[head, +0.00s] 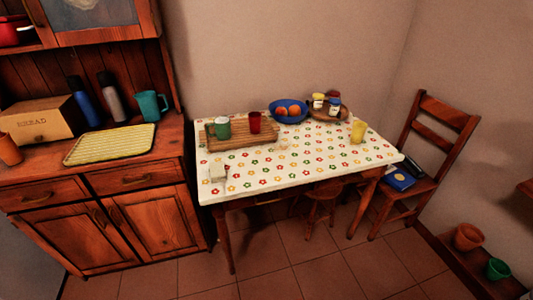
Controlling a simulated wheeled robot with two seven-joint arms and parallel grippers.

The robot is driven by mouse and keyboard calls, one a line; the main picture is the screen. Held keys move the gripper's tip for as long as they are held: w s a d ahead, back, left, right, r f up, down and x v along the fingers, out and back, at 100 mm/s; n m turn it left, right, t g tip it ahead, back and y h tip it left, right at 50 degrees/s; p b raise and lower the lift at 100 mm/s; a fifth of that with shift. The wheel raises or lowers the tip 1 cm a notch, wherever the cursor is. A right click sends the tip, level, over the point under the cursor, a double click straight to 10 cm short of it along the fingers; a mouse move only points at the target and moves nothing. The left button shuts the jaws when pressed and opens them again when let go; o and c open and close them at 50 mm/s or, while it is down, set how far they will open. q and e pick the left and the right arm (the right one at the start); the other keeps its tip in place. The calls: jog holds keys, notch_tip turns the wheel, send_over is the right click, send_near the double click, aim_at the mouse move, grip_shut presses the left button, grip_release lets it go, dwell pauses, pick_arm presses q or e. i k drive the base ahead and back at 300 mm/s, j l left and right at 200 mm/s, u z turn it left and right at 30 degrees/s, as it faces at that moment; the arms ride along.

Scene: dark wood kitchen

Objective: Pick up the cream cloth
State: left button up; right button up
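A small cream, folded-looking item (217,173), which may be the cream cloth, rests at the left front of the table. It is too small to tell for certain. It lies on a white tablecloth with coloured flowers (270,178). A dark mark shows beside it on its right. Neither of my grippers is in the head view.
A wooden tray (240,142) holds a green mug (222,128) and a red cup (255,122). A blue bowl (289,111) and a yellow cup (358,131) stand farther right. A chair (430,140) stands right, a stool (320,196) beneath. The table's front middle is clear.

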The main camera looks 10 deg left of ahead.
aim_at(218, 173)
jog(key=i+l+u, duration=0.1)
jog(key=i+l, duration=0.15)
jog(key=i+l+u, duration=0.1)
jog(key=i+l, duration=0.2)
jog(key=l, duration=0.15)
jog(key=i+l+u, duration=0.1)
jog(key=i+l, duration=0.15)
jog(key=i+l+u, duration=0.1)
jog(key=l, duration=0.4)
jog(key=i, duration=0.1)
